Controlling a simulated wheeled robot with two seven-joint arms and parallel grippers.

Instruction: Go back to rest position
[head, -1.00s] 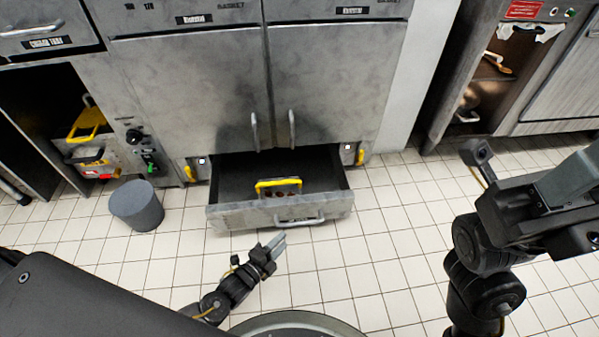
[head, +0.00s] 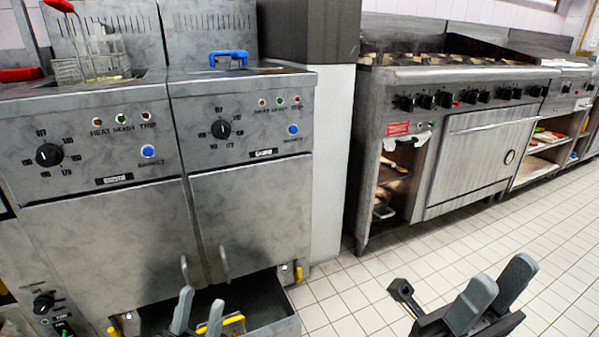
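My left gripper (head: 197,312) is at the bottom of the head view, in front of the open fryer drawer. Its two grey fingers stand apart with nothing between them. My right gripper (head: 490,295) is at the lower right, over the tiled floor. Its two grey fingers are also apart and empty. The arms behind both grippers are mostly out of the picture.
The open drawer (head: 277,308) under the fryer (head: 250,200) holds a yellow-handled item (head: 233,321). A wire basket (head: 92,68) hangs in the left fryer well. A range (head: 480,160) stands to the right. The tiled floor (head: 370,295) between is clear.

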